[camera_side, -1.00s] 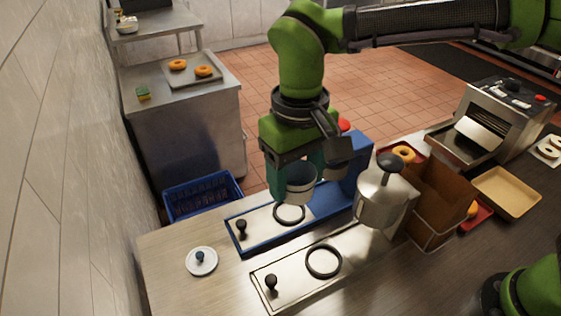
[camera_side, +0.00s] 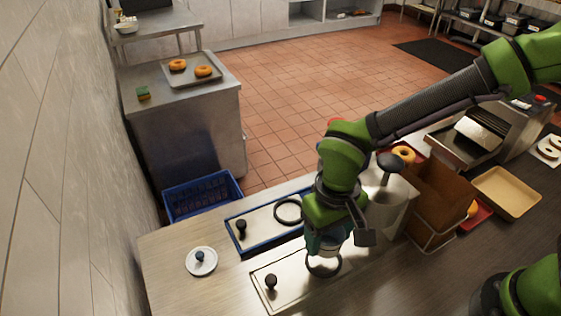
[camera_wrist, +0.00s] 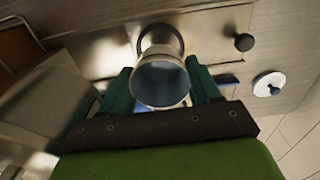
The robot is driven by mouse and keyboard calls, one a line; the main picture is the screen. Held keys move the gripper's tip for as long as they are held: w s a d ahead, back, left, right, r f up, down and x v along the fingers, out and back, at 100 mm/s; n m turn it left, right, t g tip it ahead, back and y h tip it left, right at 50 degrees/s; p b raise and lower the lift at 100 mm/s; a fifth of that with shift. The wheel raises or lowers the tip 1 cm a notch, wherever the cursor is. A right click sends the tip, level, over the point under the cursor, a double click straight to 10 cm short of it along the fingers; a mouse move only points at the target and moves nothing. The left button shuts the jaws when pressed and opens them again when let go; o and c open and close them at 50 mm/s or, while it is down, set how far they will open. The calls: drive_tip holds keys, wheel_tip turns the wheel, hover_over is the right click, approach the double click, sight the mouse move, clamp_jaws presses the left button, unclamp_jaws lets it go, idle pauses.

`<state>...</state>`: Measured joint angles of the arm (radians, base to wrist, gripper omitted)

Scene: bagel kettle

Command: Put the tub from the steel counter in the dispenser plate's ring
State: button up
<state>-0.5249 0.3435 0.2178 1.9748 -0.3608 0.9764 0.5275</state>
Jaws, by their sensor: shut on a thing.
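My gripper (camera_side: 324,240) is shut on a grey metal tub (camera_wrist: 160,80), one finger on each side of it in the wrist view (camera_wrist: 160,88). The tub hangs upright over the black ring (camera_side: 323,266) of the near steel plate (camera_side: 290,285). In the wrist view the dark ring (camera_wrist: 160,36) shows around the tub's far end. I cannot tell whether the tub's base is inside the ring or just above it. In the side view my gripper hides most of the tub.
A blue-edged plate (camera_side: 262,226) with a second, empty black ring (camera_side: 288,210) lies just behind. Black knobs stand on both plates. A white lid (camera_side: 201,262) lies at left. A steel canister (camera_side: 385,205) and a brown bin (camera_side: 435,200) stand close at right.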

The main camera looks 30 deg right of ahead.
sight(323, 261)
drive_tip(key=shift+f, duration=2.5)
drive_tip(key=shift+f, duration=0.1)
drive_tip(key=o, duration=1)
wheel_tip(323, 261, up, 12)
